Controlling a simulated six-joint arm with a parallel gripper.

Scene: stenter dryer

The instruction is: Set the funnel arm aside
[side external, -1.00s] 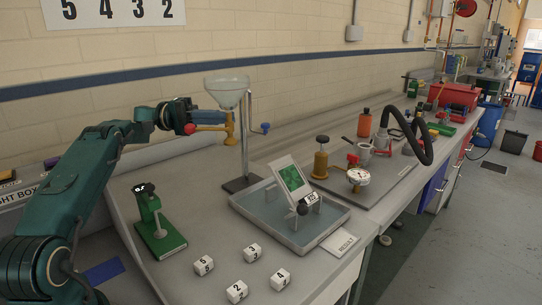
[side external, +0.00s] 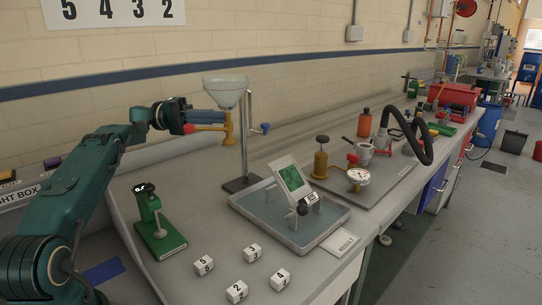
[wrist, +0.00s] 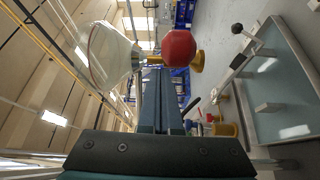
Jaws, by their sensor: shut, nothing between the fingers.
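The funnel (side external: 226,89) is a clear cone with a yellow outlet (side external: 229,128) below it, on a grey upright stand (side external: 245,140) with a blue knob (side external: 264,128). A yellow bar (side external: 205,128) runs left from the outlet. My gripper (side external: 226,118) is shut and empty, its blue fingers level beside the outlet, just above the bar; contact cannot be told. In the wrist view, the shut fingers (wrist: 162,90) point toward a red ball (wrist: 179,48), with the funnel (wrist: 108,52) to its left.
A grey tray (side external: 333,222) holding a tilted panel with a green square (side external: 291,178) stands right of the stand. A green device (side external: 155,222) and several numbered white cubes (side external: 237,291) are in front. A wall (side external: 140,115) is behind.

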